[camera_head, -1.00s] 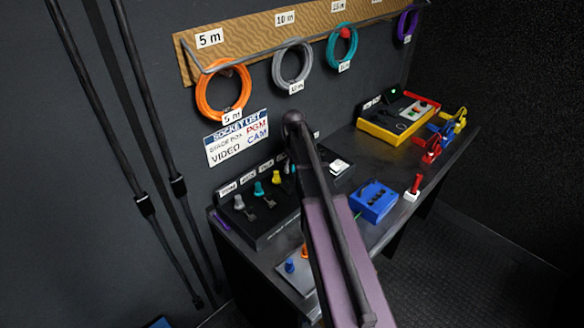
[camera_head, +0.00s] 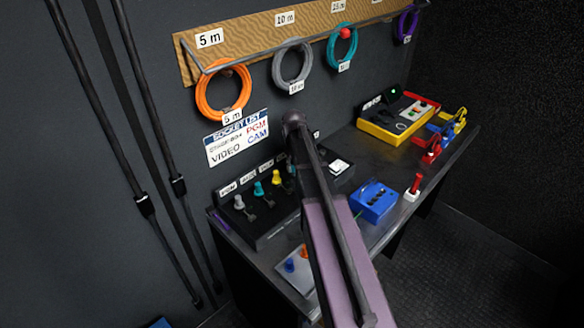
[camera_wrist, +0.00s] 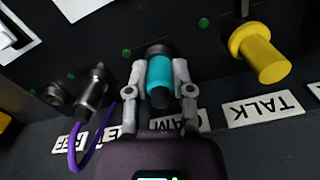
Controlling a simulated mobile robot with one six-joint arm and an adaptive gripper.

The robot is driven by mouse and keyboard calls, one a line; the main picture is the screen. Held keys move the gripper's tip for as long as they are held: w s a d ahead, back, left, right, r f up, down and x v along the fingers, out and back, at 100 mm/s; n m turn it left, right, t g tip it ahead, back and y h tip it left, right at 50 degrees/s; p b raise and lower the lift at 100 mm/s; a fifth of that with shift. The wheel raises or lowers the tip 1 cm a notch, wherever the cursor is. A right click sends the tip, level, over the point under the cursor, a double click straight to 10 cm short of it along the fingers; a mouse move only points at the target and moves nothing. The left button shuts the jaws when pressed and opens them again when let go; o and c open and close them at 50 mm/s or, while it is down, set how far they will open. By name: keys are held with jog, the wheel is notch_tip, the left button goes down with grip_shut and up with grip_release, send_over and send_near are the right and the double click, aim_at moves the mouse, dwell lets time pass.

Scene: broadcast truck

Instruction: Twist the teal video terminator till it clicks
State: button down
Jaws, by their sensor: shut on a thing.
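My gripper (camera_wrist: 161,80) is shut on a teal cylindrical terminator (camera_wrist: 160,73), with one pale finger on each side of it. The terminator has dark ends and sits at a black socket panel (camera_wrist: 215,85). A label below it, partly covered by my gripper, seems to read CAM. In the head view my arm hides most of this spot. Another teal plug (camera_head: 258,188) stands farther left on the panel, apart from my gripper.
A yellow plug (camera_wrist: 262,55) stands right of the gripper above the TALK label (camera_wrist: 263,108). A metal connector (camera_wrist: 92,88) with a purple cable (camera_wrist: 88,160) is close on the left. A blue box (camera_head: 373,201) and a yellow-red unit (camera_head: 397,118) stand on the bench.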

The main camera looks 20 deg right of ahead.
jog(key=shift+m, duration=0.6)
jog(key=shift+a+m, duration=0.1)
jog(key=shift+m, duration=1.7)
jog(key=shift+m, duration=1.7)
